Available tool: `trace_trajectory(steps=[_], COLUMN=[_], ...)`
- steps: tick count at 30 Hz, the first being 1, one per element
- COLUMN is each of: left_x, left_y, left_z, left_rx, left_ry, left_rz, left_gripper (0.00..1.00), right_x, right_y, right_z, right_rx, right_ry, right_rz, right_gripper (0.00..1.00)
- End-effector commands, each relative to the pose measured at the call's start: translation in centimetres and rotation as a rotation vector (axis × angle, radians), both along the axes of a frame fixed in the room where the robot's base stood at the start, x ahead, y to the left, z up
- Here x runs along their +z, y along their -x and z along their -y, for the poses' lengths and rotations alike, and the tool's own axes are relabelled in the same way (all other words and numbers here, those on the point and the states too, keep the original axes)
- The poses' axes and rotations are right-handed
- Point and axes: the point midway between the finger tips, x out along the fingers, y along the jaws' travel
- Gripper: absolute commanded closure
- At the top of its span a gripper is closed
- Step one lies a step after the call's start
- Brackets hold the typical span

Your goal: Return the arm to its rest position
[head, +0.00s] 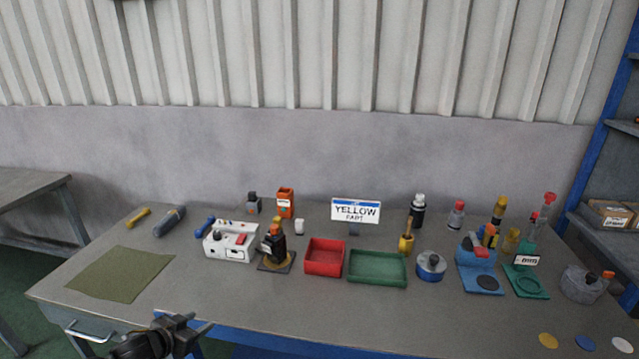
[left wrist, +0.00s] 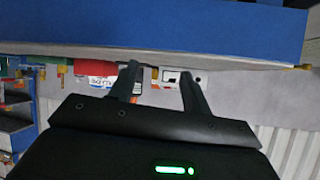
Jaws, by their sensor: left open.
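My left gripper (head: 188,325) is at the bottom of the head view, at the table's front edge and left of the middle. In the left wrist view its two dark fingers (left wrist: 160,78) stand apart with nothing between them. The wrist view looks tilted, with a blue table edge (left wrist: 160,30) across the top. The grey workbench (head: 300,300) fills the lower half of the head view. My right gripper is in neither view.
On the bench are a green mat (head: 120,274), a white box (head: 228,246), a red tray (head: 324,258), a green tray (head: 377,268), a sign reading YELLOW (head: 356,211) and a blue device (head: 478,268). The bench's front strip is mostly clear. A shelf (head: 612,170) stands right.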

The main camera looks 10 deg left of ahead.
Motion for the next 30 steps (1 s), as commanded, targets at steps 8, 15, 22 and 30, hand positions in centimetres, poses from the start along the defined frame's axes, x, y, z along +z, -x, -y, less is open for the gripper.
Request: trace_trajectory(steps=[8, 15, 22, 30], left_x=[-4.5, -5.6, -5.0, -6.2], left_y=[8.2, 17.8, 24.5, 28.6], left_z=[8.5, 13.7, 16.5, 18.2], left_rx=[0.058, 0.1, 0.095, 0.073], left_ry=[-0.05, -0.091, -0.085, -0.072], left_rz=[-0.169, -0.416, -0.604, -0.752], left_gripper=[0.52, 0.52, 0.52, 0.52], right_x=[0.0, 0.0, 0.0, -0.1], right_y=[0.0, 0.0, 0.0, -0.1], right_z=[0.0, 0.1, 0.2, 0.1], right_rx=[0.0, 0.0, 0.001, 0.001], right_ry=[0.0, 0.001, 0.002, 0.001], right_rz=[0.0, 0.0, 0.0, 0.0], right_gripper=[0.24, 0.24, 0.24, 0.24])
